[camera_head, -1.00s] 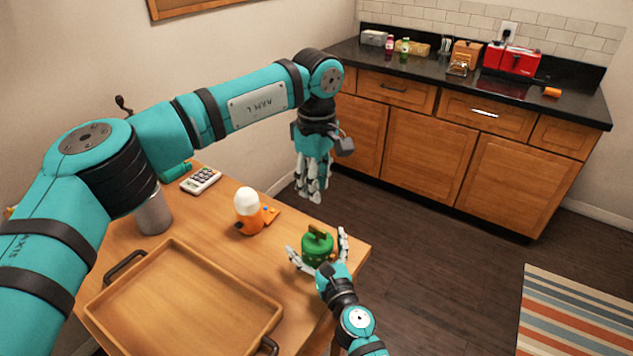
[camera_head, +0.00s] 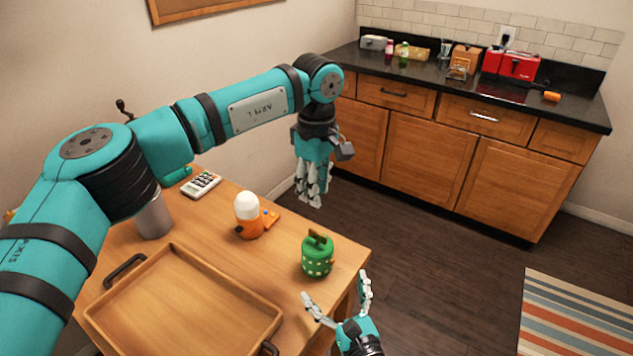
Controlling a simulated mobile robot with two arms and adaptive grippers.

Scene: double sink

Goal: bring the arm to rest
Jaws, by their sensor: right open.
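My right gripper (camera_head: 338,301) is open and empty at the front right edge of the wooden table. It stands apart from a green container with a handle on top (camera_head: 317,257), which sits upright on the table just beyond its fingers. My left gripper (camera_head: 311,192) hangs pointing down past the table's back right side, over the floor. Its fingers look close together, and nothing shows in them, but I cannot tell whether it is shut.
A wooden tray (camera_head: 193,262) with dark handles lies on the table (camera_head: 225,215). Behind it are an orange item with a white dome (camera_head: 248,214), a calculator-like device (camera_head: 201,184) and a grey cylinder (camera_head: 153,218).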

